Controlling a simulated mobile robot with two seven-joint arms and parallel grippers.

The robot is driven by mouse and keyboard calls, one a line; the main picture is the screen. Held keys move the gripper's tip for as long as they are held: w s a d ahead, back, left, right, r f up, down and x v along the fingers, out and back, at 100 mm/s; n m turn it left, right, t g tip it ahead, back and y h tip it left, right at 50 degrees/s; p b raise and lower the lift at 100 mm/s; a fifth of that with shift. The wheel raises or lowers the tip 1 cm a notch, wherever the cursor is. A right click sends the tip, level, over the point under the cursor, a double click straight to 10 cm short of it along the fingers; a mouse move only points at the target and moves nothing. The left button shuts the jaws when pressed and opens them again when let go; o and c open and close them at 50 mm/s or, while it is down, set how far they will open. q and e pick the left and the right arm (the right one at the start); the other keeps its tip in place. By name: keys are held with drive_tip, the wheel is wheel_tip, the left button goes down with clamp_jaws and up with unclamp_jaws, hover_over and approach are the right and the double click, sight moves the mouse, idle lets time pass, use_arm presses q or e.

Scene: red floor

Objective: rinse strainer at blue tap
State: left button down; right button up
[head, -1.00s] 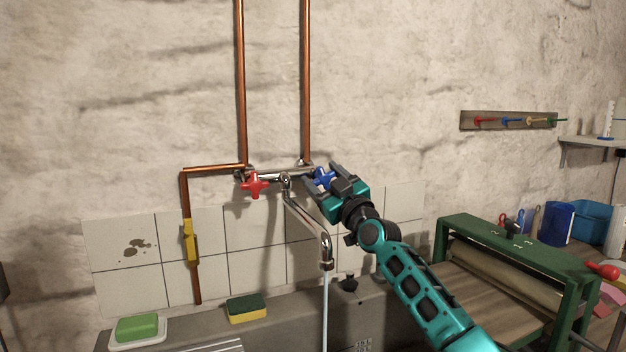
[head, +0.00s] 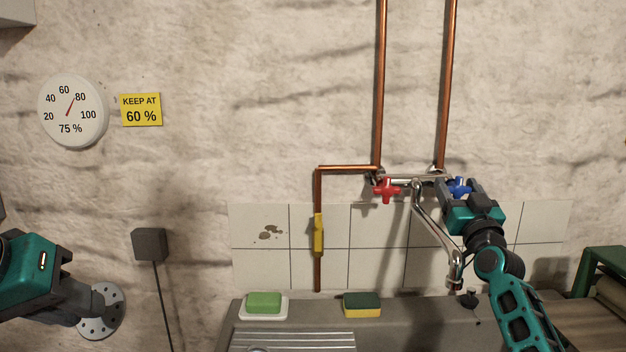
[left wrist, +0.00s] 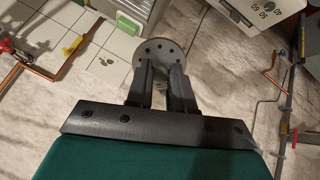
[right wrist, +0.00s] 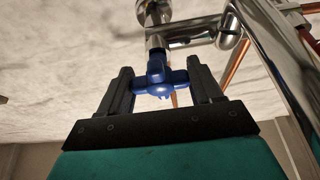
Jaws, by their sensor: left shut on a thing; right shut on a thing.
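My right gripper (head: 458,190) is shut on the blue tap handle (head: 461,186) at the wall; the right wrist view shows the cross-shaped blue handle (right wrist: 158,82) between its fingers. The bent chrome spout (head: 436,232) hangs over the sink, and I see no water stream below its end. My left gripper (head: 92,303) is shut on the strainer, a grey round disc with holes (head: 100,327), held out at the left, well apart from the spout. The left wrist view shows the strainer (left wrist: 152,50) beyond the fingers.
A round gauge (head: 73,112) reads 75 %; a yellow sign (head: 141,109) beside it says KEEP AT 60 %. A red tap handle (head: 386,190) is left of the spout. Green soap (head: 264,302) and a sponge (head: 362,304) lie on the sink edge (head: 410,312).

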drive_tip(key=o, duration=1)
drive_tip(key=v, duration=1.2)
drive_tip(key=shift+b, duration=0.4)
